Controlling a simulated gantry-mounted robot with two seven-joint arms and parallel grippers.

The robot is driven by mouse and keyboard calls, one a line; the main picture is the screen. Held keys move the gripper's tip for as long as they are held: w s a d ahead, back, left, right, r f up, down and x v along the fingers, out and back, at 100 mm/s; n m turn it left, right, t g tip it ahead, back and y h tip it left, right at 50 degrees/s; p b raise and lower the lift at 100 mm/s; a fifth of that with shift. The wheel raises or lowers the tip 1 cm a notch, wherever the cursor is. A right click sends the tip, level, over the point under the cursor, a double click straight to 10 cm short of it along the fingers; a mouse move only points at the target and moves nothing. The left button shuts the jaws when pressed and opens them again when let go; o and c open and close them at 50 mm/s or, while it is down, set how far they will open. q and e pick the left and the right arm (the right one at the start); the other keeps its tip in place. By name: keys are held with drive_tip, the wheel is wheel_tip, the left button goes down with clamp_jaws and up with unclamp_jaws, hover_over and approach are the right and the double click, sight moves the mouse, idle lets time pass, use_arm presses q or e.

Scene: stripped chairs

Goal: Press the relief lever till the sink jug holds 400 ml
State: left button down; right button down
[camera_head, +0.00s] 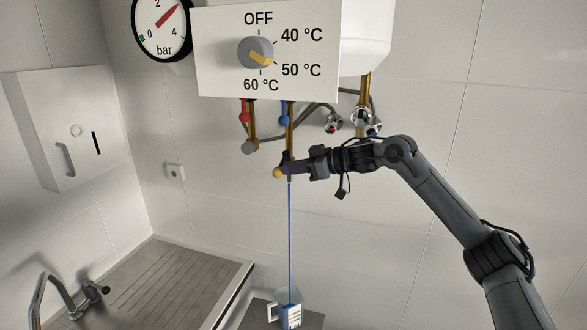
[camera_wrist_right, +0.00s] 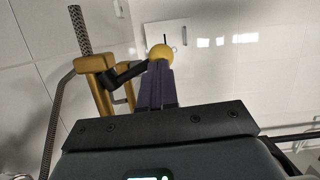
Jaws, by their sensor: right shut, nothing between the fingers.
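The relief lever is a short black arm (camera_wrist_right: 124,75) with a yellow ball end (camera_wrist_right: 161,52); the ball (camera_head: 279,172) also shows in the head view, below the water heater's blue-marked pipe. My right gripper (camera_head: 290,169) comes in from the right and is shut. In the right wrist view its purple fingers (camera_wrist_right: 160,88) reach the yellow ball, apparently touching it. A thin blue stream (camera_head: 290,240) runs straight down from the valve into the sink jug (camera_head: 291,316) at the bottom edge. The jug's scale and level are too small to read. My left gripper is out of view.
The heater panel (camera_head: 223,71) with its temperature knob (camera_head: 256,53) hangs above my gripper, beside a bar gauge (camera_head: 161,25). Pipes and valves (camera_head: 333,121) sit close behind my wrist. A draining board (camera_head: 160,285) and tap (camera_head: 60,290) are at lower left.

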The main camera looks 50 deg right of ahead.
drive_tip(key=shift+a+f, duration=0.15)
drive_tip(key=shift+a, duration=0.1)
drive_tip(key=shift+r+p, duration=0.6)
drive_tip(key=r+b+v, duration=0.1)
drive_tip(key=b+v, duration=0.3)
drive_tip(key=v, duration=0.8)
drive_tip(key=shift+d+r, duration=0.3)
drive_tip(key=shift+r, duration=0.2)
